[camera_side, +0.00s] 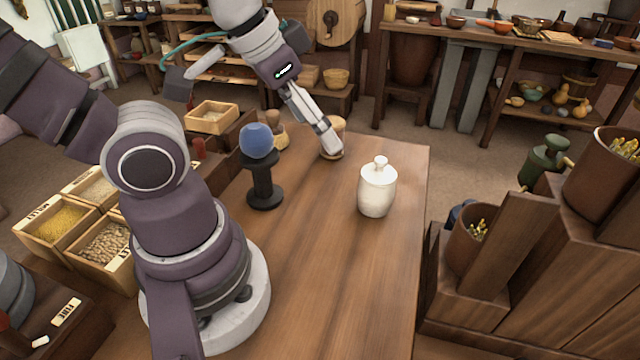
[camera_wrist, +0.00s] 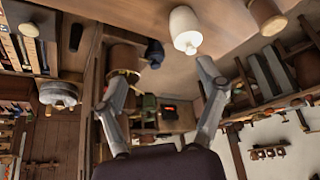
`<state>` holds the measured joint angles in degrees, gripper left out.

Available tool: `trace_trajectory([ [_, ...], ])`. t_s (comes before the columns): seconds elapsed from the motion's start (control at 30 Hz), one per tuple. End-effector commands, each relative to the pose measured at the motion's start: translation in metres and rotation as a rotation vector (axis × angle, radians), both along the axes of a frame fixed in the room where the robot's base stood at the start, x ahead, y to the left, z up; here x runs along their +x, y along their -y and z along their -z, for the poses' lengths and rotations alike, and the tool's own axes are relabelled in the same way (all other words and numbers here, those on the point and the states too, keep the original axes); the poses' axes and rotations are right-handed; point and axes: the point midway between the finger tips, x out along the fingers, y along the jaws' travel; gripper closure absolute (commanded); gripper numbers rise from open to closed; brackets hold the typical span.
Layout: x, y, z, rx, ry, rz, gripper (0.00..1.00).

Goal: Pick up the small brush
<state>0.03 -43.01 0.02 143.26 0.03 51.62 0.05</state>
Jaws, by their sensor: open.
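I cannot surely make out the small brush. A tan wooden piece (camera_side: 339,125) stands at the table's far end, partly hidden behind my gripper (camera_side: 331,150). Another small tan piece (camera_side: 280,139) stands further left, beside the blue ball; either could be the brush, but I cannot tell. My gripper points down at the far end of the table, close to the first tan piece. In the wrist view my gripper (camera_wrist: 162,82) has its two fingers wide apart, with nothing held between them. A brown wooden piece (camera_wrist: 267,16) shows at that view's top right.
A white lidded jar (camera_side: 376,190) stands right of the table's middle; it also shows in the wrist view (camera_wrist: 185,30). A blue ball (camera_side: 257,141) sits on a black stand (camera_side: 264,185) at left. The front of the wooden table (camera_side: 330,280) is clear. Grain boxes (camera_side: 50,225) stand left.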

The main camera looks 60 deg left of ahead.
Motion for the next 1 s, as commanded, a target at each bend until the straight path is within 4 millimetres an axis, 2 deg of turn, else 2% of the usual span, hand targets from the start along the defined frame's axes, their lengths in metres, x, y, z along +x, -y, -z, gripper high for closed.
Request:
trace_trajectory([
  [0.47,0.000,0.000,0.000,0.000,0.000,-0.001,0.28],
  [0.6,0.000,0.000,0.000,0.000,0.000,-0.001,0.13],
  [0.9,0.001,-0.001,0.000,-0.001,0.000,-0.008,0.13],
  [1.0,0.013,-0.012,-0.002,-0.015,-0.010,-0.107,0.13],
])
